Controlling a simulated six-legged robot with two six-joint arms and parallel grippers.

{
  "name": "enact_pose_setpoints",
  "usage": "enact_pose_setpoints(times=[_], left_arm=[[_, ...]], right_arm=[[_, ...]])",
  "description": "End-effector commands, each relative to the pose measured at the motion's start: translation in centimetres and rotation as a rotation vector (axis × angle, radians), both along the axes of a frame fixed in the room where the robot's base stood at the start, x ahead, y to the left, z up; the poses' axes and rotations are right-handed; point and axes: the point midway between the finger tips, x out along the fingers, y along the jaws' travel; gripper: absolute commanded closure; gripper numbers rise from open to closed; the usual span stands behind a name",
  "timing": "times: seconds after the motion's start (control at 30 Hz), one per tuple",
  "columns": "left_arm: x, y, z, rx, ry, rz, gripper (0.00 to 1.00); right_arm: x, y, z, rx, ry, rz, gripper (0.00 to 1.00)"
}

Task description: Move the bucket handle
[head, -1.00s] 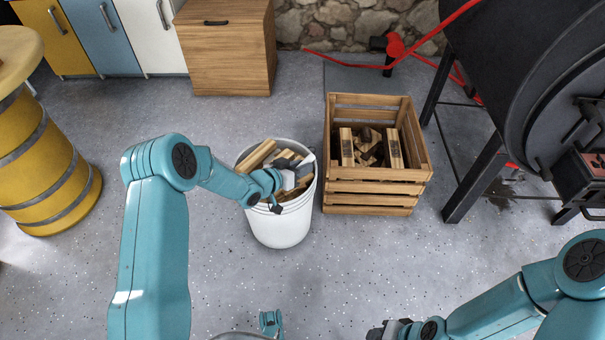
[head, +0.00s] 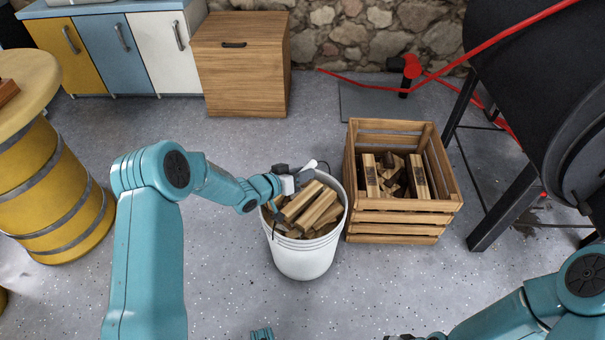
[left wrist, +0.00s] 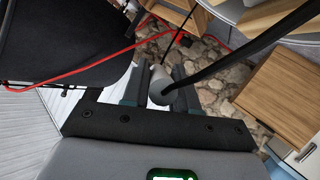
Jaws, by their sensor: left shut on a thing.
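The white bucket (head: 303,260) stands upright on the floor, filled with split firewood (head: 312,207). My left gripper (head: 308,173) is at the bucket's far rim, above the wood. It is shut on the bucket handle; in the left wrist view the handle's pale grip (left wrist: 159,84) lies between the two dark fingers, with a dark bar (left wrist: 250,55) running to the upper right. Part of the handle is hidden behind the gripper in the head view. My right gripper (head: 405,337) only just shows at the bottom edge, so its jaws cannot be made out.
A slatted wooden crate (head: 405,217) with firewood stands close to the bucket's right. The black stove (head: 535,80) is at the right, with a red hose or bar (head: 440,75). A yellow barrel table (head: 50,190) is at the left. Floor in front of the bucket is clear.

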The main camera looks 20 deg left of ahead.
Motion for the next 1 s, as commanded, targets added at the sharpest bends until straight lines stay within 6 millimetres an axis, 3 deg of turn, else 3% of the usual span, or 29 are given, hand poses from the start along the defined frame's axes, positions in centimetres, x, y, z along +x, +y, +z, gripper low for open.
enact_pose_setpoints(times=[0.67,0.7,0.77,1.0], left_arm=[[-0.03,-0.32,-0.09,0.001,0.003,0.000,1.00],[-0.02,-0.30,-0.08,0.001,0.003,0.000,0.69],[0.01,-0.26,-0.08,0.000,0.002,0.000,0.51],[0.10,-0.08,-0.02,0.001,0.001,0.000,0.51]], right_arm=[[0.00,0.00,0.00,0.000,0.000,0.000,0.57],[0.00,0.00,0.00,0.000,0.000,0.000,0.57],[0.00,0.00,0.00,0.000,0.000,0.000,0.57],[0.00,0.01,0.00,0.000,0.000,0.000,0.57]])
